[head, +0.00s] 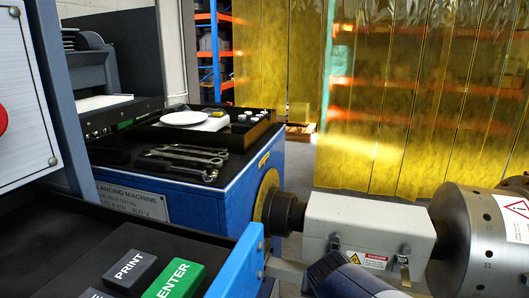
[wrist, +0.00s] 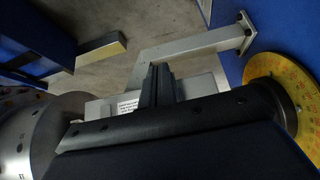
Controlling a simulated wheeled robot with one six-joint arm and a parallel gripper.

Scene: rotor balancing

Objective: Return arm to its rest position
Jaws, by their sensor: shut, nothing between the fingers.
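My gripper (wrist: 160,72) shows in the wrist view as two dark fingers pressed together, shut and empty. Behind the fingers are a grey metal bracket (wrist: 195,45) and a pale box with a label (wrist: 128,106); I cannot tell whether the fingers touch either. A yellow graduated dial (wrist: 272,95) is to the right of the fingers and a metal rotor (wrist: 25,135) to the left. In the head view, the gripper itself cannot be made out.
The head view shows the rotor (head: 490,238), a light housing (head: 365,225) and the blue balancing machine (head: 222,205) with wrenches (head: 190,155) on top. A panel with PRINT (head: 130,268) and ENTER (head: 175,280) keys is close in front. Yellow strip curtains (head: 420,90) hang behind.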

